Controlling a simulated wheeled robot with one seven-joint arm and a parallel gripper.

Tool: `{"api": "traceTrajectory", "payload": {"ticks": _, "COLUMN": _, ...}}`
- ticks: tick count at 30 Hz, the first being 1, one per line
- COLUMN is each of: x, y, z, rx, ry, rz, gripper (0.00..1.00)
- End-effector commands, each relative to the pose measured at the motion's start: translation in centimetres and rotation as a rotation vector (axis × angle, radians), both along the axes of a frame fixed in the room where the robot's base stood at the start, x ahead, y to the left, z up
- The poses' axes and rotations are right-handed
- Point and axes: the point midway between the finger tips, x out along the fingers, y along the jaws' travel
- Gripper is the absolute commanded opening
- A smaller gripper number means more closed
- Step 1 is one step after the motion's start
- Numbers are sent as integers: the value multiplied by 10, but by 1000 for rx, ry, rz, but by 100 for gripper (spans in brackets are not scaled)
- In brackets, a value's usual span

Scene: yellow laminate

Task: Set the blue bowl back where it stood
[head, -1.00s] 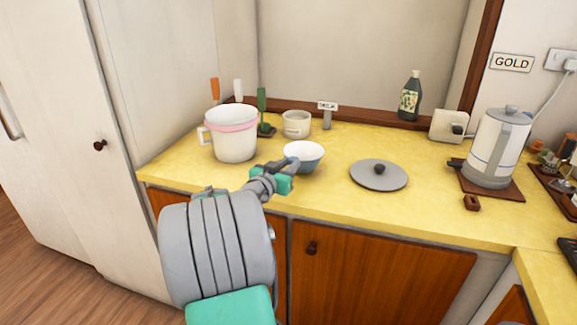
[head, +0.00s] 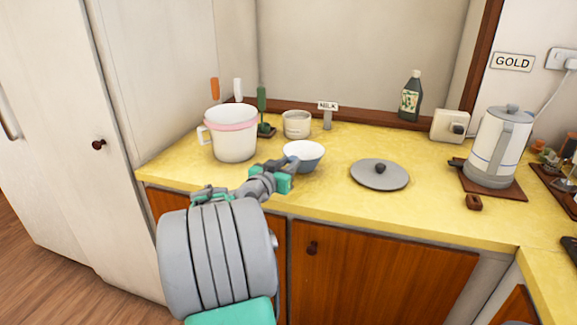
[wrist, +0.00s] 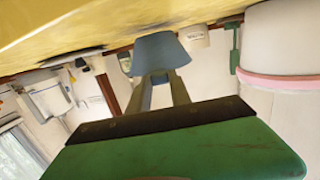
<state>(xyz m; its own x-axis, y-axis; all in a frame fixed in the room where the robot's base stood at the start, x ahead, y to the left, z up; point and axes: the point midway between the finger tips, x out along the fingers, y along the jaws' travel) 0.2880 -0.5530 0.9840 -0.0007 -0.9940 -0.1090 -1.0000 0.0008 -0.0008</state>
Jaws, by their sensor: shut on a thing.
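The blue bowl (head: 304,157), white inside and blue outside, is upright at the front middle of the yellow counter in the head view. It also shows in the wrist view (wrist: 158,52), held between the finger ends. My gripper (head: 287,172) reaches in from the front left and is shut on the bowl's near left side. In the wrist view my gripper's fingers (wrist: 158,90) meet the bowl's edge. I cannot tell whether the bowl's base touches the counter.
A white pot with a pink rim (head: 233,135) stands left of the bowl. A grey lid (head: 379,175) lies to the right, with a kettle (head: 497,147) further right. Bare counter (head: 340,193) lies between bowl and lid.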

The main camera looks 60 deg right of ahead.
Motion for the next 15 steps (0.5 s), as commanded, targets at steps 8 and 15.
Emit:
{"api": "traceTrajectory", "payload": {"ticks": 8, "x": 0, "y": 0, "z": 0, "rx": 0, "ry": 0, "rz": 0, "gripper": 0}}
{"api": "traceTrajectory", "payload": {"ticks": 15, "x": 0, "y": 0, "z": -6, "rx": 0, "ry": 0, "rz": 0, "gripper": 0}}
